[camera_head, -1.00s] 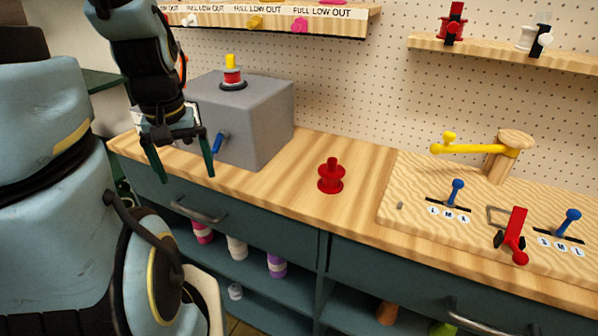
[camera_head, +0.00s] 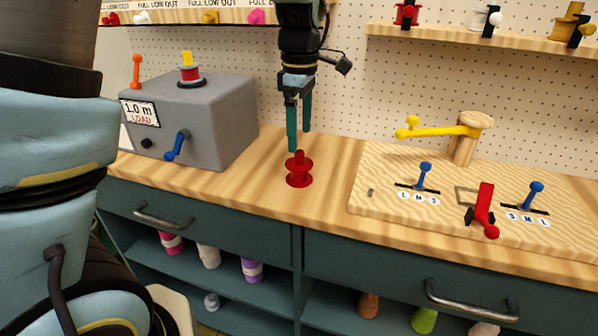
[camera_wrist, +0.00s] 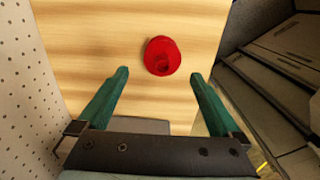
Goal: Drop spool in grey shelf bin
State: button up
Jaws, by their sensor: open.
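A red spool (camera_head: 299,169) stands upright on the wooden counter, between the grey machine and the sandy control board. It also shows in the wrist view (camera_wrist: 162,56), beyond and between the fingertips. My gripper (camera_head: 299,140) is open and empty, pointing down just above the spool; its green fingers show in the wrist view (camera_wrist: 158,75). I cannot tell the exact gap between fingertips and spool.
The grey machine (camera_head: 200,115) has a blue crank and a spool on top. The control board (camera_head: 400,215) carries levers and a yellow arm (camera_head: 440,131). Several spools sit on the upper right shelf (camera_head: 470,45). The counter around the red spool is clear.

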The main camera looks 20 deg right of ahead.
aim_at(299, 163)
jog(key=shift+s+a+f+p, duration=0.1)
jog(key=shift+f+p, duration=0.5)
jog(key=shift+f, duration=1.8)
jog(key=shift+s+a+f+p, duration=0.1)
jog(key=shift+f+p, duration=0.45)
jog(key=shift+f, duration=1.8)
